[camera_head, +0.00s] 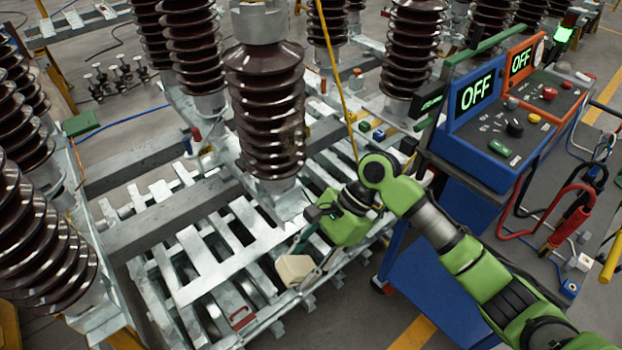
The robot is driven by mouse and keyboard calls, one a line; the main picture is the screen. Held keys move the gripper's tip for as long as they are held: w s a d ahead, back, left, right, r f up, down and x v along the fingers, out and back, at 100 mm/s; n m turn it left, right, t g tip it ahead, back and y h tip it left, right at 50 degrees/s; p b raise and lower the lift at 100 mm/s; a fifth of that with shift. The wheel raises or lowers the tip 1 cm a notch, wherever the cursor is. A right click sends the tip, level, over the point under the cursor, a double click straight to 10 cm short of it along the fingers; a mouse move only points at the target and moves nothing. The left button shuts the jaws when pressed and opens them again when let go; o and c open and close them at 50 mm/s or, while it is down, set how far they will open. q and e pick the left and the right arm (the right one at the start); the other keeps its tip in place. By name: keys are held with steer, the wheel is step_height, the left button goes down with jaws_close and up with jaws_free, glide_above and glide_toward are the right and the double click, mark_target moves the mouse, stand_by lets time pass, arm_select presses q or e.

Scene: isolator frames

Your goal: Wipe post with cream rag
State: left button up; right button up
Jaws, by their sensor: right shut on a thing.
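The post is probably the brown ribbed insulator (265,105) in the middle of the head view, upright on the metal frame. A patch on its right side looks dull and rough. My right gripper (305,254) hangs low in front of it, to the lower right of the post's base and apart from it. It is shut on the cream rag (295,270), a small pale block-like piece at its fingertips. The fingers are small in view. My left gripper does not show.
A blue cart (437,165) with two test boxes reading OFF and several cables stands at the right. Other brown insulators (412,45) stand behind and at the left (40,235). A slatted metal frame (205,255) lies below. A yellow pole (336,75) slants behind my right arm.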

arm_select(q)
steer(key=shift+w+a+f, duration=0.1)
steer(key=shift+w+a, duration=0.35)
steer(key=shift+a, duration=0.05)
arm_select(e)
steer(key=w+r+m+t+y, duration=0.1)
steer(key=w+r+m+t, duration=0.4)
steer(key=w+m+t, duration=0.3)
steer(key=w+r+m+t+y, duration=0.2)
steer(key=w+r+m+t, duration=0.2)
steer(key=w+m+t, duration=0.4)
steer(key=w+a+t, duration=0.1)
steer(key=w+t, duration=0.1)
steer(key=w, duration=0.1)
steer(key=shift+r+y, duration=0.3)
steer(key=shift+r, duration=0.05)
steer(key=shift+x, duration=1)
steer(key=shift+d, duration=0.15)
